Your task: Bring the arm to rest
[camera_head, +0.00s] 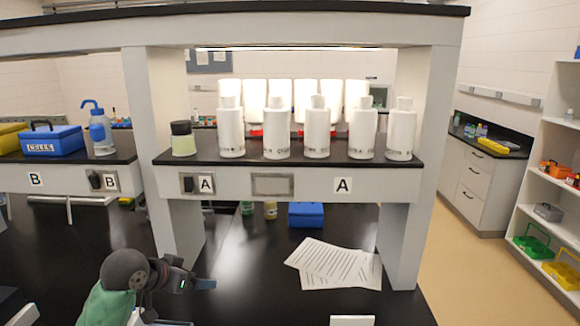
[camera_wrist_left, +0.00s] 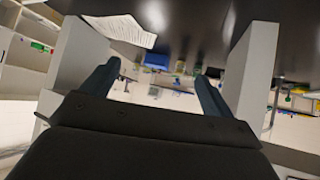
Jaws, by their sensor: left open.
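My left gripper (camera_head: 204,284) is low at the left of the head view, over the black bench top and left of the paper sheets. In the left wrist view my left gripper (camera_wrist_left: 154,85) shows two dark fingers spread wide apart with nothing between them, so it is open and empty. My left arm comes in from the bottom left of the head view. My right gripper does not show in either view.
The black bench (camera_head: 255,265) bears paper sheets (camera_head: 335,262) and a blue box (camera_head: 306,214). A shelf (camera_head: 285,182) marked A above holds several white bottles (camera_head: 317,132) and a green jar (camera_head: 183,140). White posts (camera_head: 405,215) flank the opening.

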